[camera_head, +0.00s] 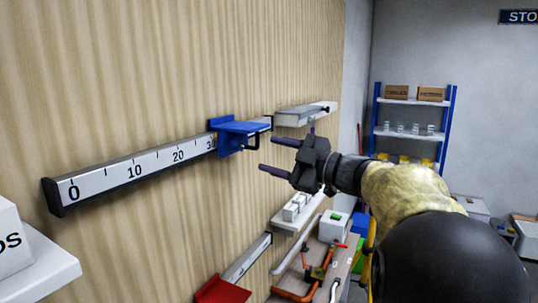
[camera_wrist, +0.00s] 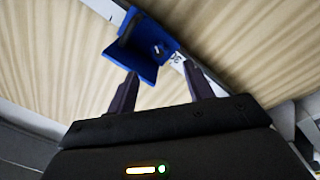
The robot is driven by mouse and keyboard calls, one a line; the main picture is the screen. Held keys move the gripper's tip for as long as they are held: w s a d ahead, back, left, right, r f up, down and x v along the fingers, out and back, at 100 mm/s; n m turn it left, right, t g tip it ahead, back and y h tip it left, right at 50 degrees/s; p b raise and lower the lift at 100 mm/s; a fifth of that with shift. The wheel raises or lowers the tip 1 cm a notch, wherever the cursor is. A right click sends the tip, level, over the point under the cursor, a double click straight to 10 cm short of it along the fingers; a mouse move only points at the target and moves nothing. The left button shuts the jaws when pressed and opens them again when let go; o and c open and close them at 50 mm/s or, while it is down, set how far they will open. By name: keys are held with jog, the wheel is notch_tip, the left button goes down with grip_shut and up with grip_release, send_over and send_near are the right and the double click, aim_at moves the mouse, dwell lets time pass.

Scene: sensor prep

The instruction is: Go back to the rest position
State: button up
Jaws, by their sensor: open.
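My gripper (camera_head: 276,155) is open and empty, with its two fingers apart, held out in front of the wood-grain wall. It also shows in the wrist view (camera_wrist: 160,88), with both fingers pointing toward the blue slider. The blue slider (camera_head: 240,129) sits at the right end of a wall-mounted scale rail (camera_head: 125,170), near the 30 mark. It also shows in the wrist view (camera_wrist: 140,48), just beyond the fingertips. In the head view a gap shows between the fingers and the slider. No rest position is marked in either view.
A grey ledge (camera_head: 303,115) juts from the wall behind the slider. Below are a red slider (camera_head: 222,291) on a lower rail and a bench with orange-handled tools (camera_head: 318,272). A blue-framed shelf (camera_head: 412,102) stands at the back. A white shelf (camera_head: 40,277) is at the lower left.

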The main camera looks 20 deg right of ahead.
jog(key=shift+s+d, duration=0.15)
jog(key=shift+d, duration=0.05)
dwell(0.3)
jog(key=w+d+f+m+t+h, duration=0.2)
jog(key=w+f+m+t+h, duration=0.25)
jog(key=f+m+h, duration=0.5)
jog(key=s+f+m+g+h+b, duration=0.1)
jog(key=s+f+m+g+h, duration=0.15)
jog(key=f, duration=0.35)
jog(key=s+f+m+g+h, duration=0.1)
jog(key=f+m+g, duration=0.15)
jog(key=f, duration=0.45)
jog(key=s+a+f+m+g, duration=0.2)
jog(key=s+f+g, duration=0.3)
jog(key=s+f, duration=0.5)
jog(key=s+a+f+m+g+b, duration=0.1)
jog(key=s+a+f+g, duration=0.3)
jog(key=s+f, duration=0.5)
jog(key=shift+s+a+f+m+g, duration=0.15)
jog(key=shift+s+f+m+g, duration=0.25)
jog(key=shift+s+m+g, duration=0.55)
